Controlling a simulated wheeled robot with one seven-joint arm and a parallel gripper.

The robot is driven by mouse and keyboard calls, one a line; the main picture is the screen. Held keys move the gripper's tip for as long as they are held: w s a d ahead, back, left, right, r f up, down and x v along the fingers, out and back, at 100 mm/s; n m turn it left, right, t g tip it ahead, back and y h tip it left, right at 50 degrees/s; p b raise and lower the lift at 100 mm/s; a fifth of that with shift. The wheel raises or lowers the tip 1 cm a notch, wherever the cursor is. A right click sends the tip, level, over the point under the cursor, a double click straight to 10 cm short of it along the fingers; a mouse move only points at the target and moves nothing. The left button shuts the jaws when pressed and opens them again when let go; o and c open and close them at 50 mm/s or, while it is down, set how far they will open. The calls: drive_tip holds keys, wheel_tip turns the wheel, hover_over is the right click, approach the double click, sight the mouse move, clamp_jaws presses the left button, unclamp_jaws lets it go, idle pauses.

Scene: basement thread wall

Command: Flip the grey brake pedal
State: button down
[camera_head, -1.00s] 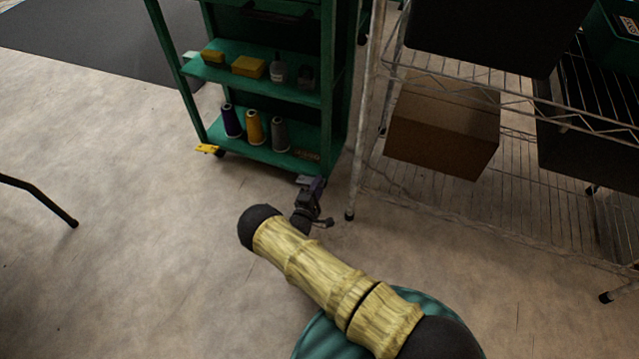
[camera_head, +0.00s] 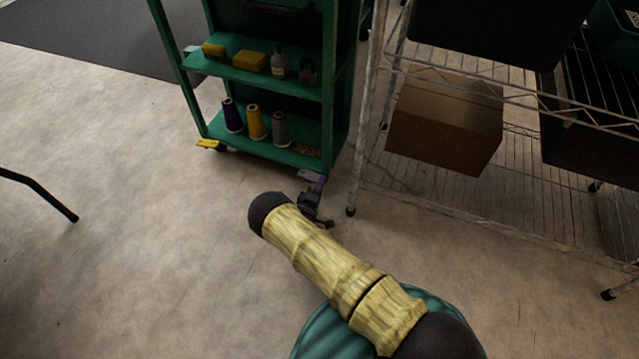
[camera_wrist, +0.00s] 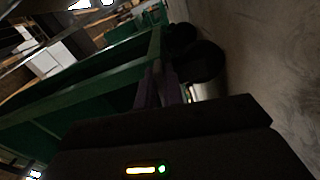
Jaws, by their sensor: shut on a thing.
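The grey brake pedal (camera_head: 308,175) is a small flat plate low at the front right corner of the green cart (camera_head: 265,152) in the head view. My gripper (camera_head: 321,183) is down near the floor at that corner, its purple fingers at the pedal's right end. It is shut on the pedal. In the wrist view, the purple fingers (camera_wrist: 160,86) point towards the cart's green frame beside a dark caster wheel (camera_wrist: 203,62). The pedal is mostly hidden there behind the fingers and dark gripper body.
A yellow pedal (camera_head: 208,144) sits at the cart's front left corner. Thread cones (camera_head: 256,123) stand on its lower shelf. A wire rack (camera_head: 355,180) with a cardboard box (camera_head: 445,120) stands close on the right. The floor at left is clear up to a black leg (camera_head: 45,198).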

drive_tip(key=shift+f+m, duration=0.2)
drive_tip(key=shift+m, duration=0.4)
drive_tip(key=c, duration=1.5)
unclamp_jaws()
